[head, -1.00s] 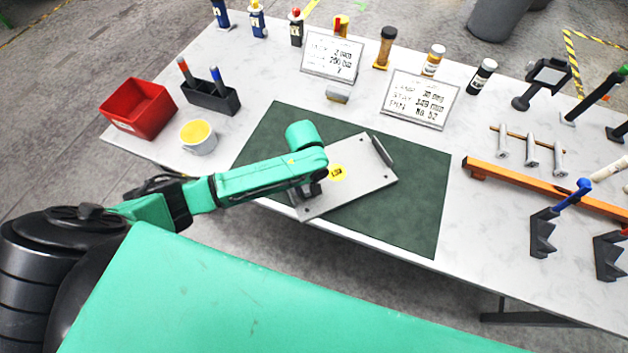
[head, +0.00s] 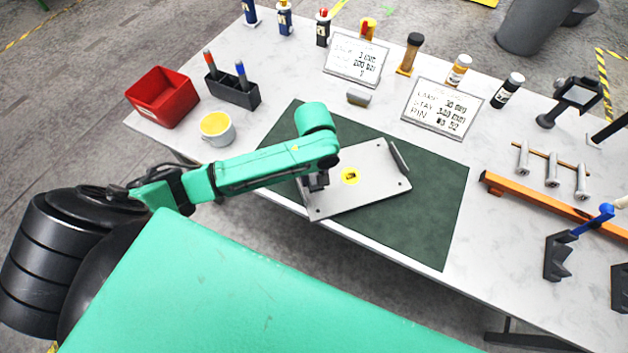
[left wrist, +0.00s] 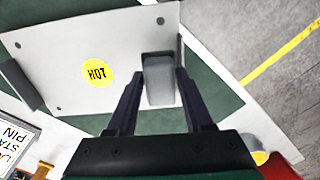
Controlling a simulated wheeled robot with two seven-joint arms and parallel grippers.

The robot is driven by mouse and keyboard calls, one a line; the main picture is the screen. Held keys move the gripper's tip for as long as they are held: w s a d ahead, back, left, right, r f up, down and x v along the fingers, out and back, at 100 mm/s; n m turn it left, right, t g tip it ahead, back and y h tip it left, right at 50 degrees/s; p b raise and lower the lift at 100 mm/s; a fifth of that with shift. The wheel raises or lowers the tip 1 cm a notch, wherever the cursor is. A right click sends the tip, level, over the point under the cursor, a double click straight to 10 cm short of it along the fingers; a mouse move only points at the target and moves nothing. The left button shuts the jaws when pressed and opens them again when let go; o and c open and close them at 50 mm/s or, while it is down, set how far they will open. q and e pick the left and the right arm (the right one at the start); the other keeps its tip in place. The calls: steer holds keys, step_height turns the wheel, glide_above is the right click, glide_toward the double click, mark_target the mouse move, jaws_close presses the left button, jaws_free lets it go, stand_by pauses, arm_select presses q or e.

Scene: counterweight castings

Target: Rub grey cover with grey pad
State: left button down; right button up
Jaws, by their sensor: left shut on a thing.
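The grey cover (head: 370,190) is a flat plate with a yellow round label. It lies on the dark green mat (head: 440,215) and has a dark bar handle at its right end. The plate and its label reading HOT also show in the left wrist view (left wrist: 60,55). My left gripper (head: 316,184) is over the cover's left end. In the left wrist view its fingers (left wrist: 160,92) are shut on a grey block, which looks like the grey pad (left wrist: 160,82). The pad's underside is hidden, so contact with the cover is unclear. My right gripper is not in view.
A small grey-tan block (head: 358,97) lies behind the mat by a sign (head: 357,60). A red bin (head: 162,97), a pen holder (head: 232,90) and a yellow-filled cup (head: 217,128) stand left. An orange rail (head: 540,200) lies right. The mat's right part is clear.

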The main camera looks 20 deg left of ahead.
arm_select(q)
steer(key=shift+r, duration=0.1)
steer(key=shift+r, duration=1.5)
